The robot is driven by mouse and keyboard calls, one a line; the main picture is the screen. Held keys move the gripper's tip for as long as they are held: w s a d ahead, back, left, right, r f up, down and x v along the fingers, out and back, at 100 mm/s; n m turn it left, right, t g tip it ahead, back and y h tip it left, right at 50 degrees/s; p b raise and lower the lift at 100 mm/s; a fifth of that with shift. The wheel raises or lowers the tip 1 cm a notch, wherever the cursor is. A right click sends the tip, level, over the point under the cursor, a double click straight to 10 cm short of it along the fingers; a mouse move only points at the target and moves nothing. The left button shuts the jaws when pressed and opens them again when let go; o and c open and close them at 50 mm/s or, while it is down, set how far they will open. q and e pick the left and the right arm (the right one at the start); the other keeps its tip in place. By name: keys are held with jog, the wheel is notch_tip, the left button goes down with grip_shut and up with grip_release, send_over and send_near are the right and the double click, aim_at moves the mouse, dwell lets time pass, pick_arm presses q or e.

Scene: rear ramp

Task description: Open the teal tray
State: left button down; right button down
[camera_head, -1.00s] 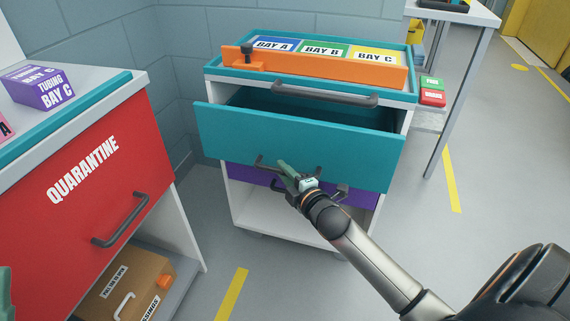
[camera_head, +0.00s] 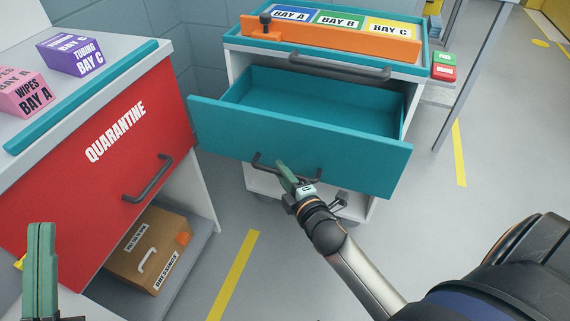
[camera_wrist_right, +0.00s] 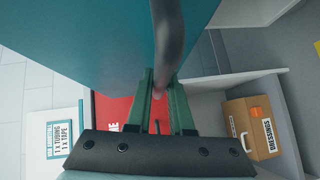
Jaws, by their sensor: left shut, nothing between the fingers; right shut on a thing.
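The teal tray (camera_head: 300,147) is a drawer pulled well out of the white cart, and its empty inside shows. Its dark bar handle (camera_head: 259,163) runs across the teal front. My right gripper (camera_head: 284,173) is shut on this handle, which also shows between the green fingers in the right wrist view (camera_wrist_right: 167,50). Part of the handle is hidden behind the gripper. My left gripper (camera_head: 41,232) is shut and empty at the lower left, in front of the red quarantine drawer.
A red quarantine drawer (camera_head: 90,190) stands at the left, with a cardboard box (camera_head: 150,250) on the shelf below. Tubing and wipes boxes lie on its top. Grey floor with yellow lines is clear around.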

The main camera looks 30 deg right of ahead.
jog(key=shift+a, duration=0.1)
jog(key=c, duration=0.8)
grip_release()
jog(key=shift+s, duration=0.1)
